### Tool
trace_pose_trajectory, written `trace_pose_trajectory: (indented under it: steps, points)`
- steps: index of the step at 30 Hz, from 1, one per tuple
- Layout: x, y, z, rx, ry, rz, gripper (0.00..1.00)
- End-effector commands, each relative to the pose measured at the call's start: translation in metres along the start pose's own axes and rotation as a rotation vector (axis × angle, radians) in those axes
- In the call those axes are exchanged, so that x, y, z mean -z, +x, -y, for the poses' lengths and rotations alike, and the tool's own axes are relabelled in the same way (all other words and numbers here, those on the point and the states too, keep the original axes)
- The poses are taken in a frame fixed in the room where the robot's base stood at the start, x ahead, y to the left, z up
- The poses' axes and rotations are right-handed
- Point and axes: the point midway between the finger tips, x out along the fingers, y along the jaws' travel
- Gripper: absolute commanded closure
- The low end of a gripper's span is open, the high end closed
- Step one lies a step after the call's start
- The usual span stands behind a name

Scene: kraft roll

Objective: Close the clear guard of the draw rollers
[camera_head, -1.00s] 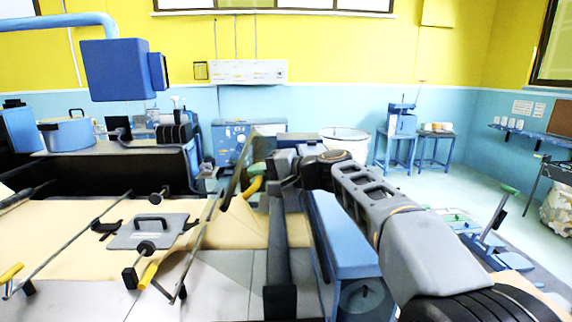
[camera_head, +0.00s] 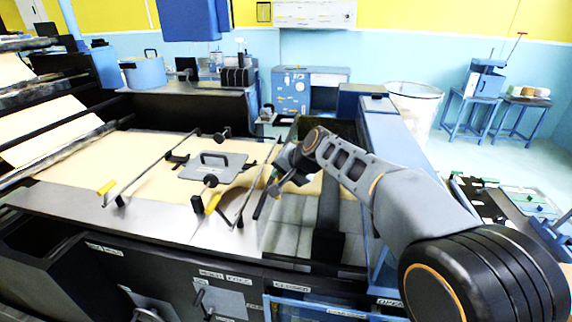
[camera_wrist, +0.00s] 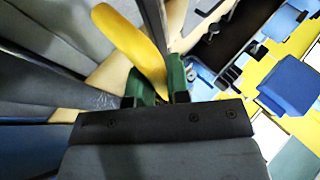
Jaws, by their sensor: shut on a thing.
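My gripper (camera_head: 279,180) reaches over the machine bed from the right. In the wrist view its green fingertips (camera_wrist: 157,85) are shut on a yellow handle (camera_wrist: 130,42). In the head view that handle is mostly hidden behind my wrist. A dark bar (camera_wrist: 154,18) runs close beside the handle in the wrist view. The clear guard's panel is hard to make out in both views, and I cannot tell its exact tilt. Dark beams (camera_head: 328,205) stand on the bed just right of my gripper.
A grey plate with a black handle (camera_head: 213,167) lies on the brown paper web (camera_head: 150,152). Thin rods with yellow ends (camera_head: 106,187) cross the web left of my gripper. A blue housing (camera_head: 395,140) lies beyond my arm. Labelled panels (camera_head: 215,292) line the near side.

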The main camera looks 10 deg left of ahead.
Motion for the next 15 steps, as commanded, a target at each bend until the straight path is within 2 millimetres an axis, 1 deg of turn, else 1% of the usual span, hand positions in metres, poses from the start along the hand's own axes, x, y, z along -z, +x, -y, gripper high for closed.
trace_pose_trajectory:
  steps: [6, 15]
  points:
    - [-0.0033, 0.0077, -0.0038, 0.004, 0.001, -0.001, 1.00]
    - [-0.0049, 0.0105, -0.0064, 0.000, 0.001, 0.003, 1.00]
